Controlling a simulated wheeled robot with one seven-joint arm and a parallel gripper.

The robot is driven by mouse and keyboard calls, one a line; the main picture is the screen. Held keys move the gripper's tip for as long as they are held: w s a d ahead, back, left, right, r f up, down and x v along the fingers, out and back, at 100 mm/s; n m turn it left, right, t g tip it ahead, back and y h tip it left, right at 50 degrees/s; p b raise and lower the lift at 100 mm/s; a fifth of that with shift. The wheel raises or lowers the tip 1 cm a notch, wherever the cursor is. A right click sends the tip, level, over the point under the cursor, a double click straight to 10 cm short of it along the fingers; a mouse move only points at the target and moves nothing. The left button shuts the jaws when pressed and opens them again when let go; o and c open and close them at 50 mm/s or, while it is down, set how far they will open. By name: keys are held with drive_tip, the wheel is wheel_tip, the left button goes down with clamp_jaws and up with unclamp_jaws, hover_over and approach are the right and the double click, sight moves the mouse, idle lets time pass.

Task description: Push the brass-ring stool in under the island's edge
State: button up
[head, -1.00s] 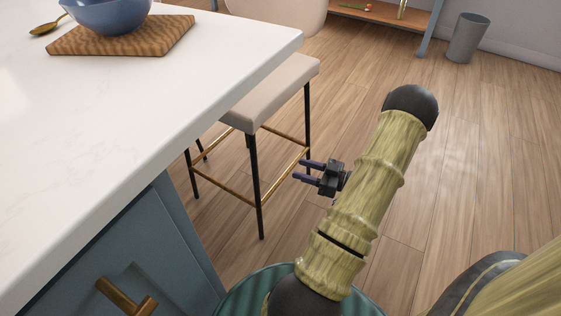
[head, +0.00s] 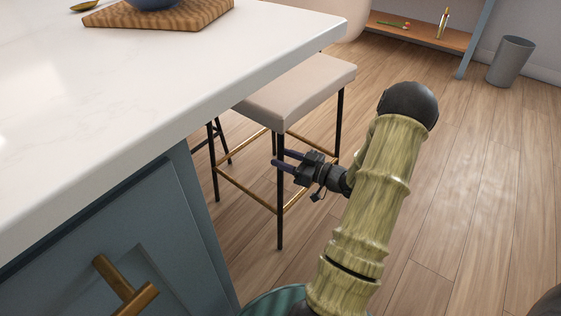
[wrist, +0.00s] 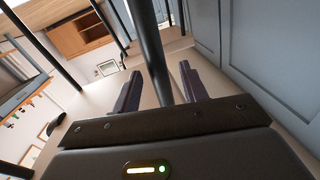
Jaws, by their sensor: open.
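The brass-ring stool (head: 300,92) has a beige padded seat, thin black legs and a brass foot ring (head: 245,190). It stands upright beside the island, its seat's left part hidden behind the white worktop edge (head: 210,100). My gripper (head: 281,160) is open at the stool's near front leg, below the seat and above the brass ring. In the wrist view, a dark leg (wrist: 153,50) runs between my two spread fingers (wrist: 160,88). I cannot tell whether either finger touches it.
The island's blue cabinet (head: 120,230) with a brass handle (head: 125,285) is at the near left. A wooden board (head: 160,13) with a blue bowl lies on top. A grey bin (head: 511,62) stands far right. The wooden floor (head: 460,190) at right is clear.

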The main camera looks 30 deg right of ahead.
drive_tip(key=shift+x, duration=0.85)
clamp_jaws()
drive_tip(key=shift+d, duration=0.1)
drive_tip(key=shift+s, duration=0.1)
idle(0.6)
